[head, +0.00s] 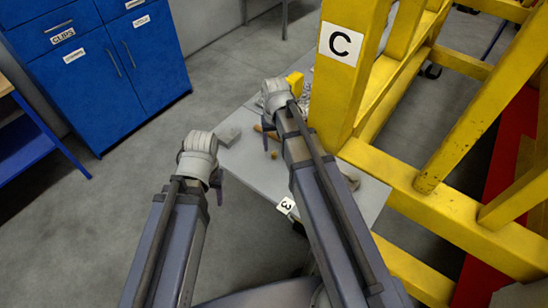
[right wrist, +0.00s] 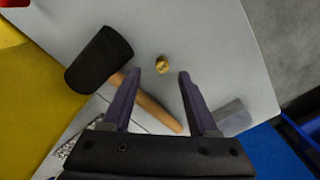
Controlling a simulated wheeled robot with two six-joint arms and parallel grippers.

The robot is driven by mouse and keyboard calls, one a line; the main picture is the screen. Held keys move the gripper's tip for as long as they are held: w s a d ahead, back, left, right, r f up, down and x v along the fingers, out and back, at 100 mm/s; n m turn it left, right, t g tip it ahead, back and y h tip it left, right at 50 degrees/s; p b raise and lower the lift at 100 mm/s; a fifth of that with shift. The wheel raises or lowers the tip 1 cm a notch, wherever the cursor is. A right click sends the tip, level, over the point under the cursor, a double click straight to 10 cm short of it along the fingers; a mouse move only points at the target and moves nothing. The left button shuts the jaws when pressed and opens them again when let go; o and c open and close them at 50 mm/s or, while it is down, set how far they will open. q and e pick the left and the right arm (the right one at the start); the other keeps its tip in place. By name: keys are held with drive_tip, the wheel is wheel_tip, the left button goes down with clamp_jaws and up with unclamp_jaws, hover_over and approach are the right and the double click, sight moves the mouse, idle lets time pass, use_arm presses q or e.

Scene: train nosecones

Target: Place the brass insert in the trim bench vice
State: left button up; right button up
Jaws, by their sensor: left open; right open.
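The brass insert (right wrist: 162,64) is a small gold piece on the light grey bench top. It also shows as a small yellow spot in the head view (head: 273,155). My right gripper (right wrist: 158,85) is open above the bench. The insert appears just beyond its fingertips, between their lines, and nothing is held. In the head view my right gripper (head: 267,140) hangs over the bench. My left gripper (head: 216,186) is left of the bench, with nothing seen in it. I cannot clearly make out the trim bench vice in either view.
A mallet with a black head (right wrist: 99,60) and wooden handle lies beside and partly beneath the right fingers. A grey block (head: 228,134) lies near the bench's left edge. A yellow frame marked C (head: 341,100) stands against the bench. Blue cabinets (head: 110,75) stand left, beyond open floor.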

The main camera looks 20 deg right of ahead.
sight(274, 153)
drive_tip(key=f+b, duration=0.3)
drive_tip(key=f, duration=0.1)
drive_tip(key=shift+a, duration=0.2)
clamp_jaws()
idle(0.4)
